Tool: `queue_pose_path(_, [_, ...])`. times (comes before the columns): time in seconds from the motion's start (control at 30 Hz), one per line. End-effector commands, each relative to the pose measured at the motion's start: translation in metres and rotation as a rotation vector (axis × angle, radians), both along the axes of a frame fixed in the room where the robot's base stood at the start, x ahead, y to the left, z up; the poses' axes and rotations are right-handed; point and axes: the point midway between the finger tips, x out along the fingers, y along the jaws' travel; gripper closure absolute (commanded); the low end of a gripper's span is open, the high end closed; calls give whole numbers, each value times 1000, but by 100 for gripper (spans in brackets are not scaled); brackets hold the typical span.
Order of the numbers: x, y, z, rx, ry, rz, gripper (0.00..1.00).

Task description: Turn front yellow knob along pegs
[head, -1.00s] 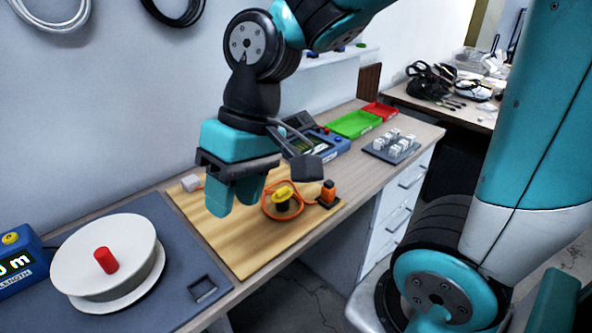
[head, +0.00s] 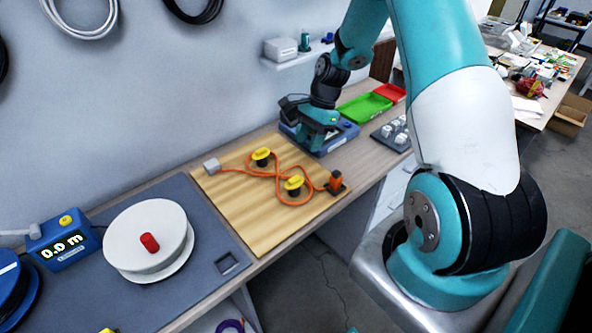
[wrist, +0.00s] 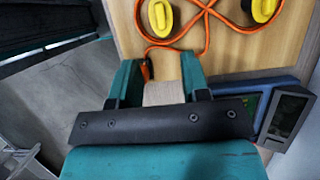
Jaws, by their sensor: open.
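The front yellow knob (head: 293,184) sits on a dark post on the wooden board, and it also shows in the wrist view (wrist: 160,17) at top left of centre. The back yellow knob (head: 262,153) stands behind it, and in the wrist view (wrist: 263,8) it is at top right. An orange cord (head: 278,172) loops around both posts in a figure eight. My gripper (wrist: 158,68) is open and empty. In the head view it is beyond the board's right edge, by the blue device, apart from both knobs. Its fingertips are hard to make out there.
The wooden board (head: 230,203) also carries an orange connector (head: 336,182) and a grey block (head: 211,166). A blue device (head: 345,130) stands under my gripper. Green (head: 363,108) and red trays are behind. A white reel (head: 132,226) is on the left. The bench's front edge drops to the floor.

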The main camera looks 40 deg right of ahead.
Motion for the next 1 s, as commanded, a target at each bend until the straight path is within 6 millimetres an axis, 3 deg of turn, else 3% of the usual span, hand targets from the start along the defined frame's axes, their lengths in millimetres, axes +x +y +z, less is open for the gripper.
queue_pose_path(0.3, [-1, 29, -64, 2, 3, 4, 57])
queue_pose_path(0.5, [-1, 39, -91, 0, 0, 3, 57])
queue_pose_path(0.93, [-1, 42, -101, -1, -2, 2, 57])
queue_pose_path(1.0, [-1, 42, -101, -1, -2, 2, 74])
